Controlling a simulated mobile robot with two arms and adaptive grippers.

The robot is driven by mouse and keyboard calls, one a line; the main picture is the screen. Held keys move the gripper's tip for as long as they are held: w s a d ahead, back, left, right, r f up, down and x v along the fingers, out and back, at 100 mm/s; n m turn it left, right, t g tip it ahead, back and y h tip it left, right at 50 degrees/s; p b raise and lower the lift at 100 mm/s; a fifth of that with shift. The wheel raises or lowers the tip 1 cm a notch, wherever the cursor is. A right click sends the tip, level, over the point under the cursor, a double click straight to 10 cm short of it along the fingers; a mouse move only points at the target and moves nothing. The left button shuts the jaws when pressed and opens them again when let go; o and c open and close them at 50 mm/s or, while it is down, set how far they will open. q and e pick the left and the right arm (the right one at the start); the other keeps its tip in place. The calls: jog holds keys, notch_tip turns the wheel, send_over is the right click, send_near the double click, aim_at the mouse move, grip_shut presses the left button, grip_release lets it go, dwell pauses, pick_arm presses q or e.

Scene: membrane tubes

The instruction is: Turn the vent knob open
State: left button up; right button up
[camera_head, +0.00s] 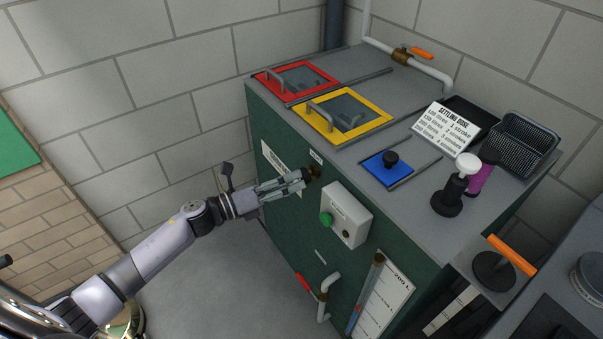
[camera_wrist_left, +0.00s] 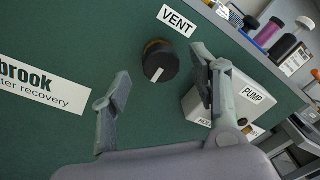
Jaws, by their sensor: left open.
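The vent knob (camera_wrist_left: 160,62) is a dark round knob with a brass-coloured rim and a white pointer mark. It sits on the dark green cabinet front below the VENT label (camera_wrist_left: 177,20). In the head view the knob (camera_head: 315,171) shows just beyond my left fingertips, partly hidden. My left gripper (camera_head: 304,178) is open and faces the cabinet front. In the left wrist view its two fingers (camera_wrist_left: 160,88) are spread, with the knob ahead between them. I cannot tell whether either finger touches the knob. My right gripper is not in view.
A grey PUMP box (camera_head: 346,214) with a green button sticks out right of the knob. A red-handled pipe valve (camera_head: 312,290) and a sight tube (camera_head: 366,290) are lower down. The cabinet top carries red (camera_head: 296,81) and yellow-framed hatches (camera_head: 343,115). Floor left of the cabinet is clear.

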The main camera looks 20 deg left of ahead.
pick_arm(q)
jog(key=shift+x, duration=1.85)
jog(key=shift+c, duration=0.3)
jog(key=c, duration=1.1)
